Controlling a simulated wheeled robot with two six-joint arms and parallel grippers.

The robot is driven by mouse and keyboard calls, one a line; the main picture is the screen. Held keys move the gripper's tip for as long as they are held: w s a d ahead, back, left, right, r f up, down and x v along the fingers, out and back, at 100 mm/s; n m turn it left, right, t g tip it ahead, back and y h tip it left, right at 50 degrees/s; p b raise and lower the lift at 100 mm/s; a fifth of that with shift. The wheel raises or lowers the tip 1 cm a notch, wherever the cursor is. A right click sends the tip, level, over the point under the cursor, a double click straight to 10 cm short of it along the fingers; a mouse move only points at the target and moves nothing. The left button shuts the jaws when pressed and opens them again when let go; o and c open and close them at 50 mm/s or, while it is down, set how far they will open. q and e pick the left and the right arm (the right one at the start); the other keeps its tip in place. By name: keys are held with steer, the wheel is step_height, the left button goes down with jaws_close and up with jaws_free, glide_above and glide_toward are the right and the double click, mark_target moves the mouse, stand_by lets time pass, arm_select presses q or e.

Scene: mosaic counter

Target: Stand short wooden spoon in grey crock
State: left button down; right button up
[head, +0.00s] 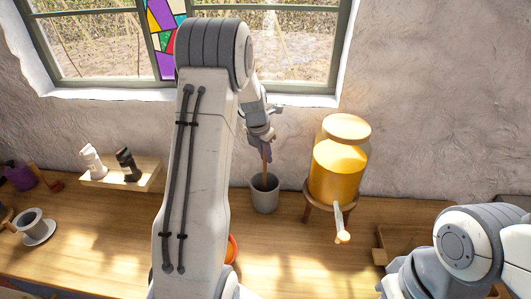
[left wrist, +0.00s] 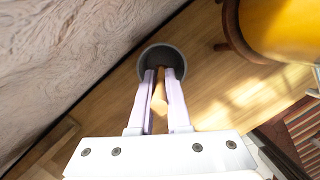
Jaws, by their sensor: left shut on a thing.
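The grey crock (head: 264,200) stands upright on the wooden counter below the window, left of the yellow dispenser. My left gripper (head: 266,148) is above it, shut on the short wooden spoon (head: 267,168). The spoon hangs nearly upright, its lower end at the crock's mouth; how deep it reaches is hard to tell. In the left wrist view the spoon (left wrist: 159,96) lies between the fingers of my left gripper (left wrist: 161,74), which point at the dark opening of the crock (left wrist: 144,58). My right gripper is out of view.
The yellow dispenser (head: 338,170) on its wooden stand is close right of the crock, its tap (head: 342,228) jutting forward. An orange bowl (head: 231,249) is partly hidden by my left arm. A small wooden rack (head: 147,180) and a cup on a saucer (head: 38,235) are at left.

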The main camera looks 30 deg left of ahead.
arm_select(q)
steer(key=shift+f, duration=0.3)
steer(key=c, duration=0.8)
jaws_free()
steer(key=shift+r, duration=0.1)
steer(key=b+v, duration=0.2)
steer(key=v, duration=0.8)
steer(key=shift+r, duration=0.15)
steer(key=shift+s, duration=0.1)
